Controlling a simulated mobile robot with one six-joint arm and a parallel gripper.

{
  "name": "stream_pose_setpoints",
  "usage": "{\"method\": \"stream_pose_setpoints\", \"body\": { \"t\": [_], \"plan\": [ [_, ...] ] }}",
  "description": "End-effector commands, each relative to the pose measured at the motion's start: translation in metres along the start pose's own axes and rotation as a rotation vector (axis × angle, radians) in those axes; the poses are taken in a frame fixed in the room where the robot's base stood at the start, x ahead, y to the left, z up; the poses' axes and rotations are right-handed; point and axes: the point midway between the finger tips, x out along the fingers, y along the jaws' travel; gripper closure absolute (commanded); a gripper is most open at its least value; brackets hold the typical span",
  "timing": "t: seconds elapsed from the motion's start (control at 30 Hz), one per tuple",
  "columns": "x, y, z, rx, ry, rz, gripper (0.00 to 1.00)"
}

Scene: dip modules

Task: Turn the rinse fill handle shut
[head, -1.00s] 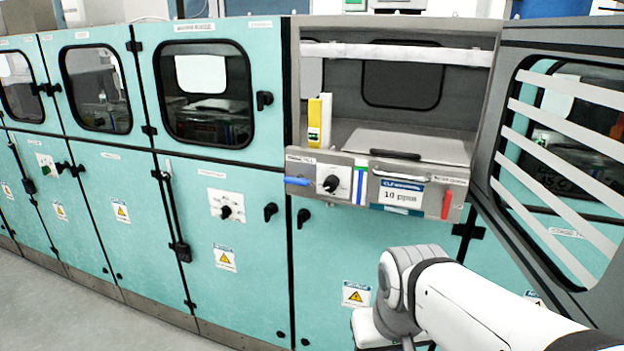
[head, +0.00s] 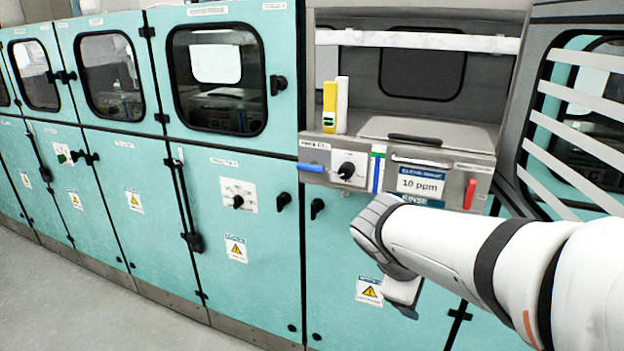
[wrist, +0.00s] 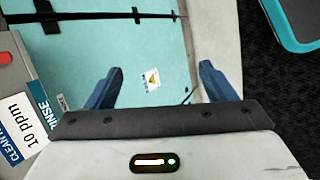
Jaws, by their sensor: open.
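A blue handle (head: 312,168) sticks out level at the left end of the steel front panel (head: 400,157), under a small label too blurred to read surely. A red handle (head: 469,194) hangs upright at the panel's right end. A black knob (head: 346,170) sits on a white plate beside the blue handle. My gripper (wrist: 158,85) is open and empty, its two blue fingers wide apart in the wrist view. In the head view it is below the panel, right of and apart from the blue handle; its fingertips are hidden there.
Yellow and white blocks (head: 335,105) stand on the ledge above the panel. An open window door (head: 570,120) swings out at the right, close to my arm. Teal cabinets (head: 240,270) run to the left. A "10 ppm" sign (head: 420,184) is on the panel, with free floor at front left.

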Motion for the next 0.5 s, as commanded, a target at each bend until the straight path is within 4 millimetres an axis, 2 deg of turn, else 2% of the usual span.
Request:
{"method": "stream_pose_setpoints", "body": {
  "t": [0.03, 0.07, 0.17, 0.23, 0.4, 0.5],
  "plan": [
    [0.004, 0.012, -0.022, -0.164, -0.022, 0.087, 0.19],
    [0.003, 0.023, -0.034, -0.265, -0.040, 0.145, 0.18],
    [-0.011, 0.055, -0.080, -0.584, -0.115, 0.347, 0.18],
    [-0.026, 0.073, -0.117, -0.786, -0.178, 0.492, 0.18],
    [-0.075, 0.091, -0.202, -1.152, -0.347, 0.807, 0.18],
    [-0.101, 0.091, -0.237, -1.274, -0.431, 0.941, 0.18]
  ]
}}
